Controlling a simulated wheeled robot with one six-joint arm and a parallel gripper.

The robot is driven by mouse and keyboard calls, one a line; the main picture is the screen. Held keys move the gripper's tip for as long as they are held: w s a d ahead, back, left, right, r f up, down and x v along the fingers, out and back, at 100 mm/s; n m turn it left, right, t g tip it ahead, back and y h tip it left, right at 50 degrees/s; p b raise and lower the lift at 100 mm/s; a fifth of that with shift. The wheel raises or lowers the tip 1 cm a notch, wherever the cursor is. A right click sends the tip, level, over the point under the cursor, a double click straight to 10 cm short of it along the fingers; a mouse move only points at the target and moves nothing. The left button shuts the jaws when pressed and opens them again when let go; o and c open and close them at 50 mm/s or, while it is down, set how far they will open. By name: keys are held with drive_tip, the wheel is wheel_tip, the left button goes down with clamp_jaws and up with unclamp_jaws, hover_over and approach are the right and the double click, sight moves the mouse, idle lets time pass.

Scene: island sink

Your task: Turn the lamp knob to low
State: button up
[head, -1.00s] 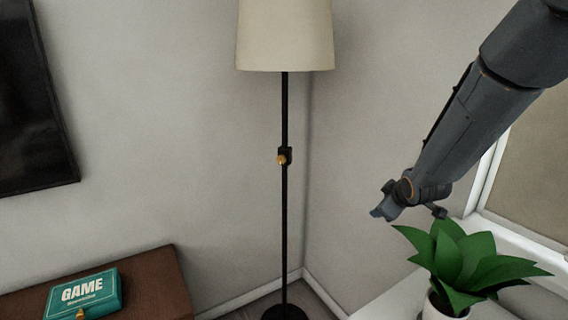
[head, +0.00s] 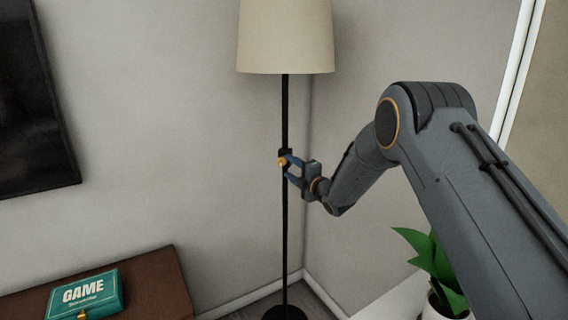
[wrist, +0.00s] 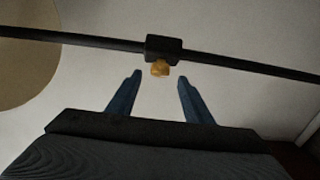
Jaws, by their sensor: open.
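A floor lamp with a cream shade (head: 286,36) and a thin black pole (head: 285,235) stands in the corner. A small gold knob (head: 282,162) sits on a black block partway up the pole. In the wrist view the knob (wrist: 160,68) lies just ahead of the fingertips, roughly centred between them. My gripper (head: 291,163) reaches in from the right at knob height. In the wrist view my gripper (wrist: 159,77) is open, its two blue fingers apart with nothing between them. I see no finger touching the knob. The knob's setting cannot be read.
A brown cabinet (head: 150,285) with a teal game box (head: 85,293) stands at lower left. A dark screen (head: 30,100) hangs on the left wall. A potted plant (head: 435,265) stands on a white surface at lower right, partly behind my arm.

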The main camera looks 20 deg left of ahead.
sight(283, 163)
drive_tip(key=shift+p+x, duration=0.45)
drive_tip(key=shift+x, duration=1.9)
drive_tip(key=c, duration=1.1)
